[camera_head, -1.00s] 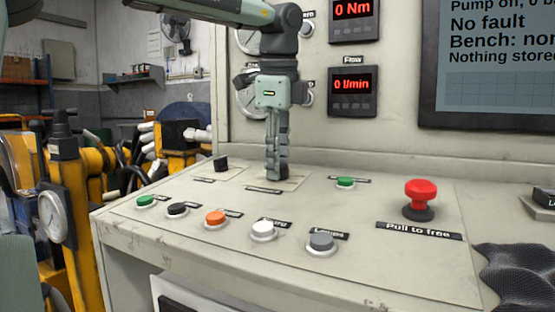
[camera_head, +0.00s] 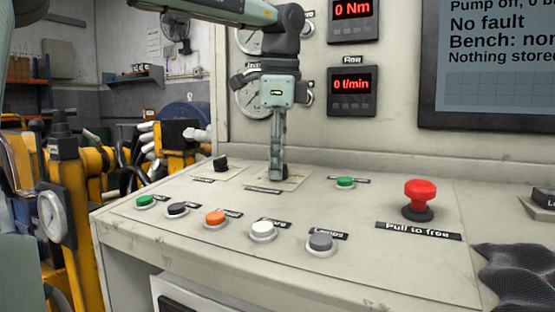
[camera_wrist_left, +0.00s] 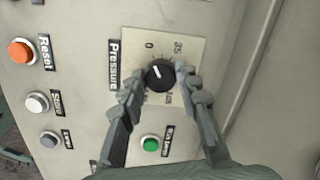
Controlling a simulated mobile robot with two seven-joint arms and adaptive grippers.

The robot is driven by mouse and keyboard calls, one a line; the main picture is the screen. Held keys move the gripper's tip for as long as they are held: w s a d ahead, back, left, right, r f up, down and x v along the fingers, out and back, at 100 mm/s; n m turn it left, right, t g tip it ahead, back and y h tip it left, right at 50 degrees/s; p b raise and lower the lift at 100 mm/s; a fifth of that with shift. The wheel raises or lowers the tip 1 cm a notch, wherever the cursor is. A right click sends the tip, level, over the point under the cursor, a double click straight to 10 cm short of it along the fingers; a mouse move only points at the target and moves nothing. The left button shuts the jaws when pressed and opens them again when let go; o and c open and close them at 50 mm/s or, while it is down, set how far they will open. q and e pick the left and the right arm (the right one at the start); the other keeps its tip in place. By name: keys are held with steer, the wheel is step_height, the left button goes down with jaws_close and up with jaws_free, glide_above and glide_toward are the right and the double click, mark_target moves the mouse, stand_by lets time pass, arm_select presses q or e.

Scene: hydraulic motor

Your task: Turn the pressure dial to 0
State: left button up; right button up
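The pressure dial (camera_wrist_left: 160,75) is a round black knob with a white pointer line, on a pale scale plate (camera_wrist_left: 186,45) beside the "Pressure" label (camera_wrist_left: 113,65). The pointer leans toward the 0 mark. My left gripper (camera_head: 278,178) points straight down at the panel and hides the dial in the head view. In the left wrist view its fingers (camera_wrist_left: 160,80) sit on both sides of the dial and appear to touch it. My right gripper is not in view.
A black knob (camera_head: 220,164) stands left of the gripper, a green button (camera_head: 345,182) and a red emergency stop (camera_head: 419,200) to the right. Several buttons line the panel's front. Gauges and displays (camera_head: 353,92) are on the wall behind; the screen (camera_head: 500,65) reads "Pump off".

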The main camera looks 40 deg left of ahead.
mark_target(279, 185)
arm_select(q)
steer(key=o, duration=0.4)
steer(key=v, duration=1.2)
steer(key=shift+r, duration=0.1)
